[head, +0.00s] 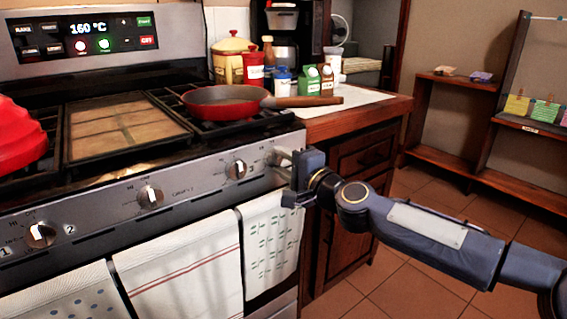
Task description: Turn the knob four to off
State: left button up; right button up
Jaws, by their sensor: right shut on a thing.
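The stove's front panel (110,212) carries a row of knobs: a left one (41,235), a second one (150,197) and a third one (236,170). Knob four (274,158) is the rightmost, at the panel's right end, mostly hidden by my right gripper. My right gripper (285,165) reaches in from the right and is shut on knob four. The knob's exact angle cannot be made out. My left gripper is not in view.
A red pan (224,102) sits on the right burner, its wooden handle over the counter (350,100). Towels (185,262) hang below the knobs. Jars and cartons (310,80) stand on the counter. The tiled floor at right is clear.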

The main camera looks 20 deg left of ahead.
jog(key=o, duration=1)
jog(key=v, duration=0.8)
